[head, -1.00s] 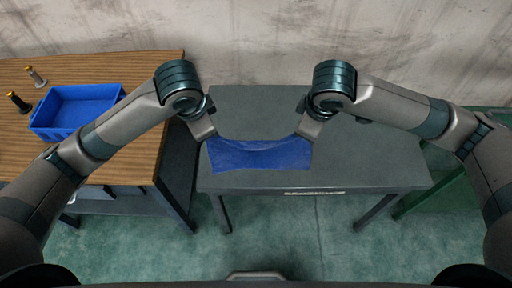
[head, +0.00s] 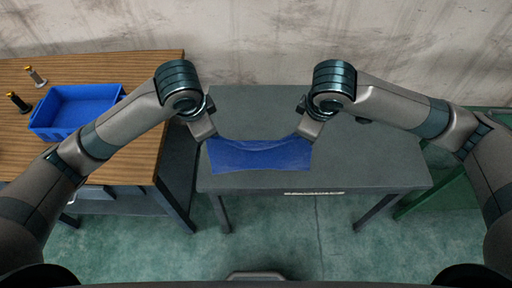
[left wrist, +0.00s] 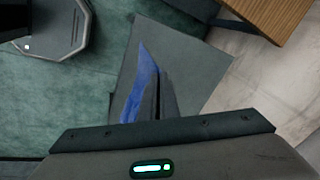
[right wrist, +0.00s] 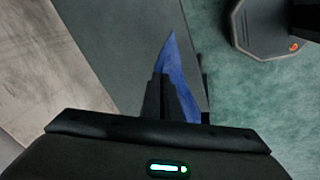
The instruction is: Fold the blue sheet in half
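The blue sheet (head: 262,157) hangs between my two grippers over the front part of the grey table (head: 365,160). Its back edge sags in a curve between them, and its front edge lies near the table's front edge. My left gripper (head: 213,137) is shut on the sheet's back left corner. My right gripper (head: 302,136) is shut on the back right corner. The sheet also shows at the fingers in the left wrist view (left wrist: 145,80) and in the right wrist view (right wrist: 176,72). The fingertips are mostly hidden in the head view.
A wooden-topped table (head: 100,68) stands at the left, bearing a blue tray (head: 42,132) and two small parts, one grey (head: 36,77) and one black (head: 18,102). The grey table is clear behind and to the right of the sheet. A wall is behind.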

